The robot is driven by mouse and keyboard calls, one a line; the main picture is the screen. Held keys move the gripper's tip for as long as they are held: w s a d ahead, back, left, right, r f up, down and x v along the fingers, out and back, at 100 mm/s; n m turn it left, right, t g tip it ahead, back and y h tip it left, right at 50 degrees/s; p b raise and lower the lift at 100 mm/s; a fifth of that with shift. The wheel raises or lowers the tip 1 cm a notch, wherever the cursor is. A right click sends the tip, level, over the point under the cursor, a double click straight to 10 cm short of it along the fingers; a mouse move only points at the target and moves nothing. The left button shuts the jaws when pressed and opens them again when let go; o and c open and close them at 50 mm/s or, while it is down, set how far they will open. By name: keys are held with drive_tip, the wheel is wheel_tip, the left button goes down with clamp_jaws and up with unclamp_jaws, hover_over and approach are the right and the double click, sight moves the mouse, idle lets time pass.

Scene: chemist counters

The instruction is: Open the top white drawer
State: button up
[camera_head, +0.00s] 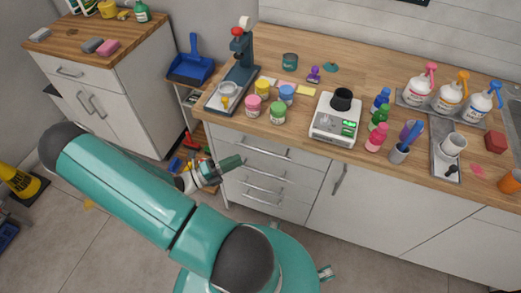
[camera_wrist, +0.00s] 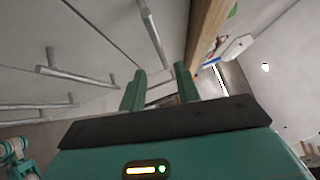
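The top white drawer (camera_head: 252,141) is the uppermost of several stacked drawers under the wooden counter, and it looks closed. Its silver bar handle (camera_head: 263,152) runs across the front; in the wrist view what looks like the same handle (camera_wrist: 153,35) lies nearest the wooden edge, ahead of the fingers. My gripper (camera_head: 230,165) is by the left end of the drawer stack, apart from the handle as far as I can tell. In the wrist view its two green fingers (camera_wrist: 160,88) are spread with an empty gap between them.
Lower drawer handles (camera_head: 265,188) sit close below. The wooden counter (camera_head: 310,85) overhangs above and holds bottles, jars and a scale (camera_head: 337,118). A blue dustpan (camera_head: 191,62) and small shelf stand left of the drawers. The floor (camera_head: 130,240) in front is mostly clear.

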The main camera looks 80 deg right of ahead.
sight(260, 150)
drive_tip(key=x, duration=1)
drive_tip(key=shift+c, duration=0.3)
clamp_jaws()
